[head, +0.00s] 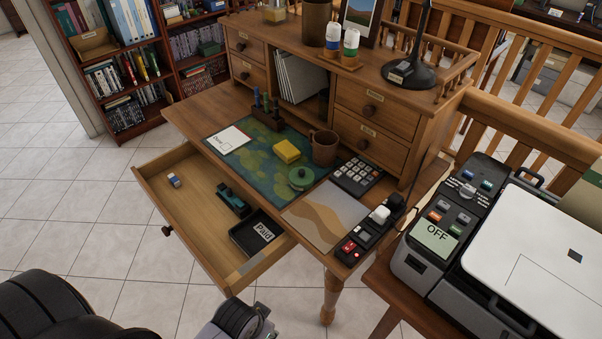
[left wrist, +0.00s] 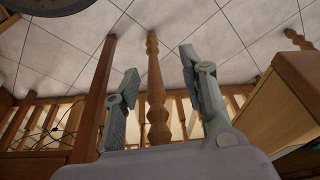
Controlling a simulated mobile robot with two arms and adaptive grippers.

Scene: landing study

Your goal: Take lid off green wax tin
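The green wax tin (head: 302,179) is a low, round green tin with a small knob on top. It sits on the desk near the mat's right edge, in front of the brown mug (head: 324,149). Its lid appears to be on. My left gripper is open and empty in the left wrist view (left wrist: 160,65), with a turned wooden leg showing beyond its fingers. In the head view only part of it shows at the bottom edge, low in front of the desk and well away from the tin. My right gripper is not in view.
A yellow block (head: 287,151) lies behind the tin; a calculator (head: 357,176) is to its right. A sand-patterned sheet (head: 326,215) and a device with switches (head: 365,236) are nearer. The open drawer (head: 160,180) juts out. A printer (head: 530,255) stands at right.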

